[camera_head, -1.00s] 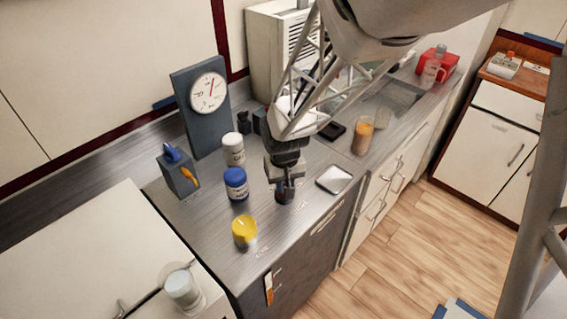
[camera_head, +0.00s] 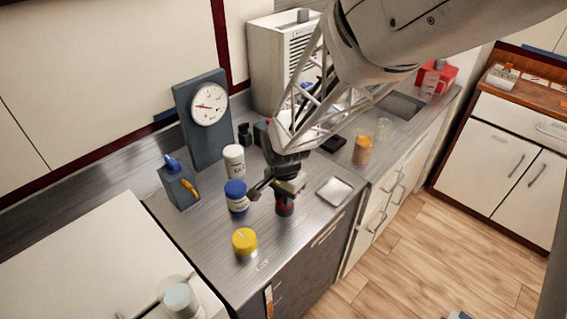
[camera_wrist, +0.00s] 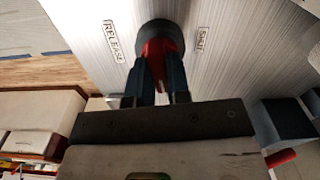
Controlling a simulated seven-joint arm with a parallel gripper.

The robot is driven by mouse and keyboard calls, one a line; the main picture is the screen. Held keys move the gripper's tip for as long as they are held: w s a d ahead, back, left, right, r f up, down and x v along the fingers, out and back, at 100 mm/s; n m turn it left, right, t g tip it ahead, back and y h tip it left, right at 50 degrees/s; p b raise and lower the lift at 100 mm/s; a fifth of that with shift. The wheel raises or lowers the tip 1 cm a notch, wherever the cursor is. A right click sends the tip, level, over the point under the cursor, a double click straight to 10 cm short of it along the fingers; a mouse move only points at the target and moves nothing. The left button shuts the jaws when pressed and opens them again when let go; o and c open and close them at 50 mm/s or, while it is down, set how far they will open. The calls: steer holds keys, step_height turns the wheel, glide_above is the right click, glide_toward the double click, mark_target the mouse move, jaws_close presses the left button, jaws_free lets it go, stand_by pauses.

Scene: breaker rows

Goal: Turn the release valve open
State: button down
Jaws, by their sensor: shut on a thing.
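The release valve (camera_head: 284,208) is a dark round base with a red handle, standing near the front of the grey counter. The wrist view shows its red handle (camera_wrist: 157,50) between the dark fingers of my gripper (camera_wrist: 158,68). My gripper (camera_head: 285,194) is shut on the handle from above. Its fingers hide part of the handle, so its exact pointing is hard to tell. A RELEASE label (camera_wrist: 115,42) lies to the left of the valve and a SHUT label (camera_wrist: 203,40) to the right. The gauge (camera_head: 209,104) on a dark upright panel has its needle pointing left.
A blue-lidded jar (camera_head: 237,197), a white jar (camera_head: 234,160) and a yellow-lidded jar (camera_head: 244,241) stand left of the valve. A square tray (camera_head: 335,191) lies to its right. An orange-brown jar (camera_head: 362,151) stands further right. The counter's front edge is close.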

steer(key=shift+m, duration=0.8)
steer(key=c, duration=1.1)
jaws_free()
steer(key=shift+r, duration=0.1)
steer(key=shift+r, duration=3.8)
steer(key=shift+r, duration=0.1)
